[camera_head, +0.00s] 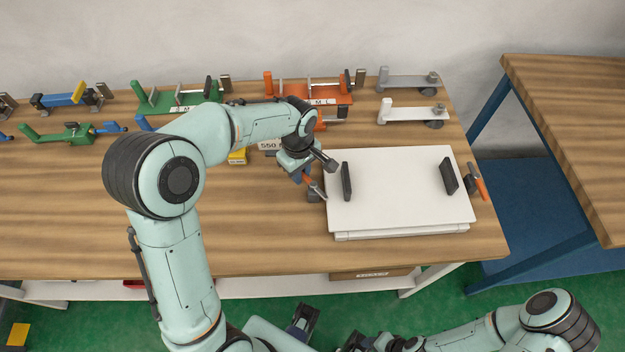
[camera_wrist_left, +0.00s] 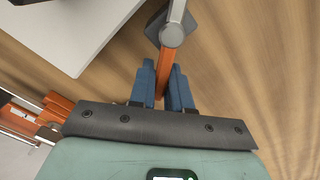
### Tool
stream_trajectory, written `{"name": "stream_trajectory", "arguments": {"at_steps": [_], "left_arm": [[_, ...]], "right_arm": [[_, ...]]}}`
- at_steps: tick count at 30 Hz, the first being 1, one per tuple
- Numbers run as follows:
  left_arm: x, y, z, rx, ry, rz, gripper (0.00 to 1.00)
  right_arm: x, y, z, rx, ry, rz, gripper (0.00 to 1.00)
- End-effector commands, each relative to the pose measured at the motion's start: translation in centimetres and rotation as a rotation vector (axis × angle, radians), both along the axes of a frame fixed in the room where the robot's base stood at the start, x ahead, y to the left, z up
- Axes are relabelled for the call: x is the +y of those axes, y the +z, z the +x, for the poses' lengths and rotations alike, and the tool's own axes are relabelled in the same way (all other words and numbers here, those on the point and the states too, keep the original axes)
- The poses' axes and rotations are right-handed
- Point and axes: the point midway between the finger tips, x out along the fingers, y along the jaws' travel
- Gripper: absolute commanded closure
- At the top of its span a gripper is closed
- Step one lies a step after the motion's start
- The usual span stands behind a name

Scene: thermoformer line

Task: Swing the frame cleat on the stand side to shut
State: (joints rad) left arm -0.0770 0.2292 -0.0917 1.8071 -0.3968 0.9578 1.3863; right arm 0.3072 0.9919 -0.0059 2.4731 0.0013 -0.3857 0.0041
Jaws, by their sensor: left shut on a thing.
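The white frame (camera_head: 400,200) lies flat on the wooden bench, with a black handle (camera_head: 347,182) near its left edge and another (camera_head: 449,176) near its right edge. A cleat (camera_head: 314,195) with an orange lever and dark grey base stands at its left edge. My left gripper (camera_head: 308,180) is at this cleat. In the left wrist view, its blue fingers (camera_wrist_left: 164,88) are shut on the orange lever (camera_wrist_left: 165,66), below the grey pivot (camera_wrist_left: 171,36). A second orange-handled cleat (camera_head: 479,183) is at the frame's right edge.
Green (camera_head: 180,97) and orange (camera_head: 310,95) fixtures and grey-white clamps (camera_head: 412,114) line the back of the bench. A label marked 550 (camera_head: 270,145) and a yellow block (camera_head: 237,157) are left of the frame. The bench's front left is clear. A blue-legged table (camera_head: 570,130) stands right.

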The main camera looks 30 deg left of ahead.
Motion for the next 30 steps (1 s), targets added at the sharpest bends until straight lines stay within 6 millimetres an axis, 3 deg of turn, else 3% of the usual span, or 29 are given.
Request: {"name": "stream_trajectory", "arguments": {"at_steps": [9,18,30], "left_arm": [[-0.1,-0.1,-0.3,0.007,0.025,-0.001,1.0],[0.2,-0.1,-1.7,0.006,0.312,-0.002,1.0],[0.1,-0.1,-2.1,0.006,0.395,-0.002,1.0]], "right_arm": [[0.0,-0.1,0.0,0.0,0.0,0.0,0.55],[0.0,-1.2,-0.4,0.004,0.0,0.0,0.55],[0.0,-1.4,-0.5,0.006,0.0,0.0,0.55]]}}
